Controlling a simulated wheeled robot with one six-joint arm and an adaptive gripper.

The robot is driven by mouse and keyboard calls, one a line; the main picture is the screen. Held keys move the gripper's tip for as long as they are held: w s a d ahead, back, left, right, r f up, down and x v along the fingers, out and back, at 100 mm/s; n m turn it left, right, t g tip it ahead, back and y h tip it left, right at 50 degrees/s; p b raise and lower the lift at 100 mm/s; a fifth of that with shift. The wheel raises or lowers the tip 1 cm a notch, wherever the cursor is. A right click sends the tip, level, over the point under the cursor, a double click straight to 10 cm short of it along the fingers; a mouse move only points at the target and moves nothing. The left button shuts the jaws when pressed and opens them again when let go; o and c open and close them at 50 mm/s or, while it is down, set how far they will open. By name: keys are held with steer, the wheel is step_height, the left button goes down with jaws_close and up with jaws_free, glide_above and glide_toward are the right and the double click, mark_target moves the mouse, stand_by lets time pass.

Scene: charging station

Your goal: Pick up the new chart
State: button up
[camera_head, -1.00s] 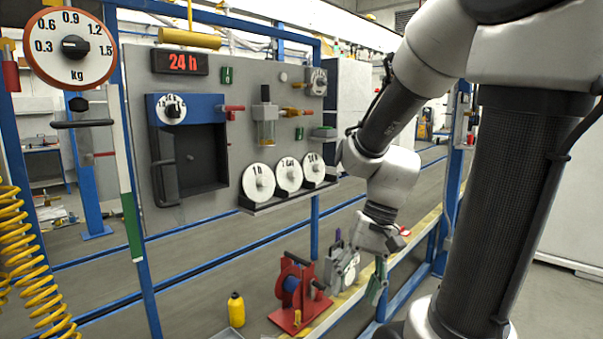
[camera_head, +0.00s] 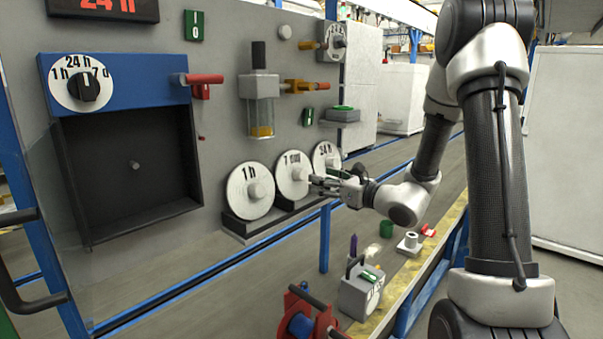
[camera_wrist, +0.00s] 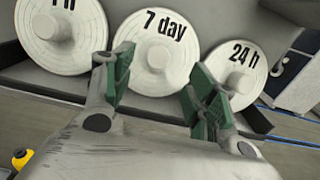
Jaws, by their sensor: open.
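Three white round charts stand in a row on a dark rack (camera_head: 240,226): "1 h" (camera_head: 238,200), "7 day" (camera_head: 284,172) and "24 h" (camera_head: 322,151). Each has a pale central knob. In the wrist view the "7 day" chart (camera_wrist: 157,72) lies ahead between my fingers. The "24 h" chart (camera_wrist: 243,57) is partly behind the right finger, and the "1 h" chart (camera_wrist: 45,45) is at the left, cut off by the frame. My gripper (camera_wrist: 160,88), with green finger pads, is open and empty. In the head view it (camera_head: 318,184) is close to the "7 day" and "24 h" charts; contact cannot be told.
A blue-topped recorder (camera_head: 150,80) with an empty dark recess and clear open door is left on the grey panel. Its dial (camera_head: 80,84) reads 1 h, 24 h, 7 d. A red display (camera_head: 105,6) is cut off above. A grey box (camera_head: 358,295) and red reel (camera_head: 305,315) stand below.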

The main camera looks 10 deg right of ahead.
mark_target(304, 173)
steer(key=x, duration=0.7)
steer(key=shift+w+a+r, duration=0.15)
steer(key=shift+a+r, duration=0.1)
steer(key=shift+c, duration=0.5)
steer(key=c, duration=1)
